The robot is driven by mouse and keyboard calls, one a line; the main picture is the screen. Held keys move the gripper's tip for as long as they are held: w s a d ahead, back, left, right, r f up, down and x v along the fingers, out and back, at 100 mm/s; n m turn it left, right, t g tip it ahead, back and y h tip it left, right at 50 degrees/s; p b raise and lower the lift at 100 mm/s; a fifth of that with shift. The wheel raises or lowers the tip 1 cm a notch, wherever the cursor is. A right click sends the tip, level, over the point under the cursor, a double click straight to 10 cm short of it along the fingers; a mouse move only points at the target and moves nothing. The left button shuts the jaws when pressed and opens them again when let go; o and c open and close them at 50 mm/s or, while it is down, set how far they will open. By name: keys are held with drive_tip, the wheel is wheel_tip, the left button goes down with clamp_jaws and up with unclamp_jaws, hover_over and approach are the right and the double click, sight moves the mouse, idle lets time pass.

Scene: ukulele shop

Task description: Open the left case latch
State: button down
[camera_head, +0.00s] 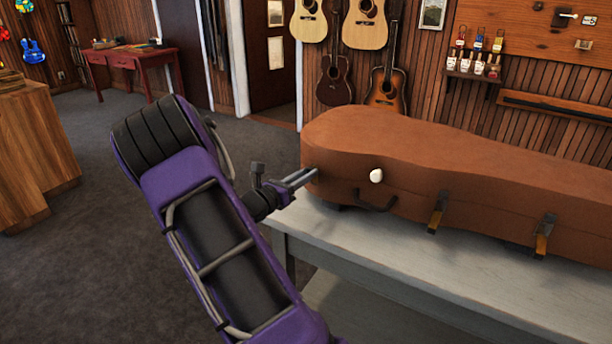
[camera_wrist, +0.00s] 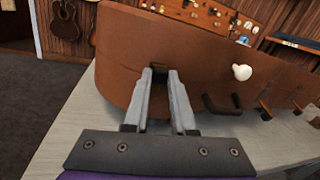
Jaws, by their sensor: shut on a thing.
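A brown case (camera_head: 470,160) lies closed on a grey table, its front side facing me. My gripper (camera_head: 312,173) reaches the left end of that side. In the wrist view my gripper's fingers (camera_wrist: 160,74) are close together against the case (camera_wrist: 200,50), shut on the left latch (camera_wrist: 160,72), which is mostly hidden between them. Two more latches, a middle one (camera_head: 438,212) and a right one (camera_head: 545,235), hang on the front side. A dark handle (camera_head: 375,203) and a white knob-like piece (camera_head: 376,175) sit between the left and middle latches.
The grey table (camera_head: 400,255) has a narrow bare strip in front of the case. Guitars (camera_head: 385,85) hang on the wall behind. A red side table (camera_head: 135,60) and a wooden counter (camera_head: 40,150) stand at the left, with open carpet between.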

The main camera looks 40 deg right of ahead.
drive_tip(key=shift+s+a+f+m+h+b, duration=0.15)
drive_tip(key=shift+a+f+m+h+b, duration=0.35)
drive_tip(key=shift+h, duration=0.9)
drive_tip(key=shift+s+a+f+m+h+b, duration=0.15)
drive_tip(key=shift+f+m+h, duration=0.3)
drive_tip(key=shift+f+h, duration=0.7)
drive_tip(key=shift+s+a+f+m+h+b, duration=0.15)
drive_tip(key=shift+a+f+m+h, duration=0.25)
drive_tip(key=shift+h, duration=1.25)
drive_tip(key=c, duration=0.7)
unclamp_jaws()
drive_tip(key=shift+c, duration=0.2)
drive_tip(key=v, duration=1.7)
drive_tip(key=shift+f, duration=0.3)
